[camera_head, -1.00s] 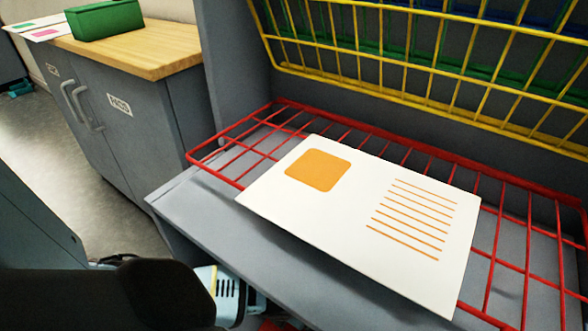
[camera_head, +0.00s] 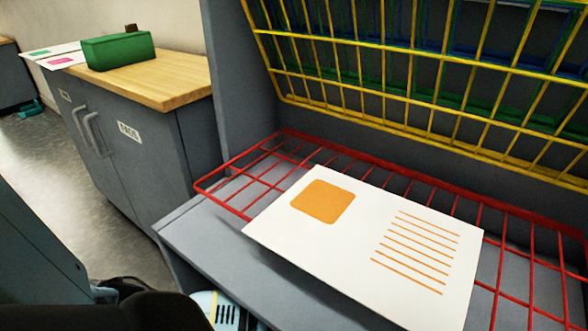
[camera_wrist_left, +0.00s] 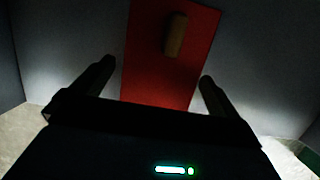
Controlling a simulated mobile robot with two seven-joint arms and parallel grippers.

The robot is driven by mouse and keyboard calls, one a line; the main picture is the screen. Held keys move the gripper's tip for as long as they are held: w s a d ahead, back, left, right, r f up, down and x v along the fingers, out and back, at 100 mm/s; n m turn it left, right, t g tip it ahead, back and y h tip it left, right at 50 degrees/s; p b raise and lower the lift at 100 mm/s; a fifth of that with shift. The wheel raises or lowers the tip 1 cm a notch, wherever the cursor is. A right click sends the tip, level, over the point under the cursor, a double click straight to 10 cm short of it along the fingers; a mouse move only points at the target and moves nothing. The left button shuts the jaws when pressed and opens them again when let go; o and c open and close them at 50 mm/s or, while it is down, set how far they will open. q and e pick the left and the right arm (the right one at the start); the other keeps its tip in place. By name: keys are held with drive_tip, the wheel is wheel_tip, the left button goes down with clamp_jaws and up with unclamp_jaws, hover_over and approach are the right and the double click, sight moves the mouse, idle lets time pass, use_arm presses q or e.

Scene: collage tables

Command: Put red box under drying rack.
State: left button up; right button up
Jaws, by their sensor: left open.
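The red box (camera_wrist_left: 150,88) shows in the left wrist view as a red face with a light wooden handle (camera_wrist_left: 176,36) near its top. My left gripper (camera_wrist_left: 157,72) is open, with one finger on each side of the red face in the picture. I cannot tell how far the fingers are from it, and no grip shows. The drying rack (camera_head: 236,208) stands in the head view with a red wire shelf at the bottom and yellow, green and blue ones above. The red box and my right gripper are not visible in the head view.
A white sheet (camera_head: 360,285) with orange marks lies on the red shelf, above a grey surface (camera_head: 205,225). A wooden-topped cabinet (camera_head: 150,85) at the left carries a green box (camera_head: 118,52) and paper sheets. Open floor (camera_head: 105,225) lies before it.

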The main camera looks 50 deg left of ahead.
use_arm(q)
drive_tip(key=p+v, duration=0.2)
drive_tip(key=v, duration=0.2)
drive_tip(key=shift+r, duration=0.3)
drive_tip(key=shift+s+r+p, duration=0.15)
drive_tip(key=shift+r+p, duration=0.15)
drive_tip(key=shift+r, duration=0.25)
